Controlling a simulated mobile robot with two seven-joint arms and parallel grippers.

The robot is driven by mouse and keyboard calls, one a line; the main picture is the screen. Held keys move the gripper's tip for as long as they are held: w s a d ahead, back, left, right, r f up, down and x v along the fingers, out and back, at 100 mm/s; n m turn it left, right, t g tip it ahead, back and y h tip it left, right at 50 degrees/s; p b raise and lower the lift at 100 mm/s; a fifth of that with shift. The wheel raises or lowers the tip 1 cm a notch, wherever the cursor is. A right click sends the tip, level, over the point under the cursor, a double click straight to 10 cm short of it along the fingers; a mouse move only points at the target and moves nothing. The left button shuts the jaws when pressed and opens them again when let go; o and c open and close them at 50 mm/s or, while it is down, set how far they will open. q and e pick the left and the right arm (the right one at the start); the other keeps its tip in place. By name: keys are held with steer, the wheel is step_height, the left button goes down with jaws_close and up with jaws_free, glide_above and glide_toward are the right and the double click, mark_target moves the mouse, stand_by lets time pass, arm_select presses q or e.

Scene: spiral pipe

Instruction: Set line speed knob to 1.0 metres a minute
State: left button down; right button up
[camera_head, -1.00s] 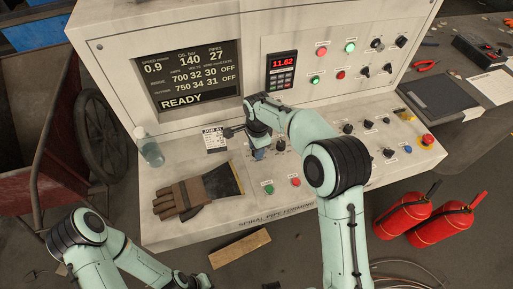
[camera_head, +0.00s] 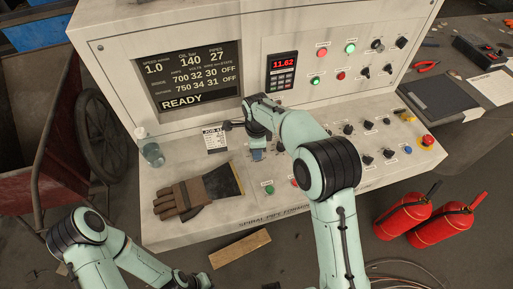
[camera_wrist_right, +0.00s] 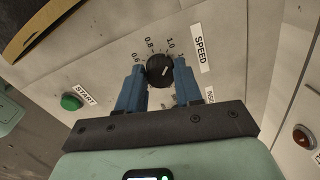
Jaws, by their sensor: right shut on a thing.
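The line speed knob (camera_wrist_right: 160,70) is a round black knob with a white pointer mark, on the pale console under a SPEED label. Scale marks 0.6, 0.8 and 1.0 are readable around it in the right wrist view; the far end is partly hidden by a finger. My right gripper (camera_head: 257,153) is shut on this knob, one blue finger on each side. In the head view the gripper hides the knob. The display screen (camera_head: 190,75) reads speed 1.0 and READY. My left arm is at the lower left; its gripper is out of view.
A green START button (camera_wrist_right: 72,102) is near the knob. More knobs and a red emergency button (camera_head: 428,140) are to the right. Red extinguishers (camera_head: 405,217) are on the floor.

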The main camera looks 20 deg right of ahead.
steer(key=o, duration=1)
steer(key=shift+o, duration=0.2)
arm_select(q)
steer(key=shift+w+r+p, duration=0.65)
steer(key=shift+w+r, duration=0.05)
steer(key=shift+r, duration=0.2)
arm_select(e)
step_height(320, 180, up, 14)
steer(key=shift+s+f, duration=0.25)
steer(key=shift+s, duration=0.1)
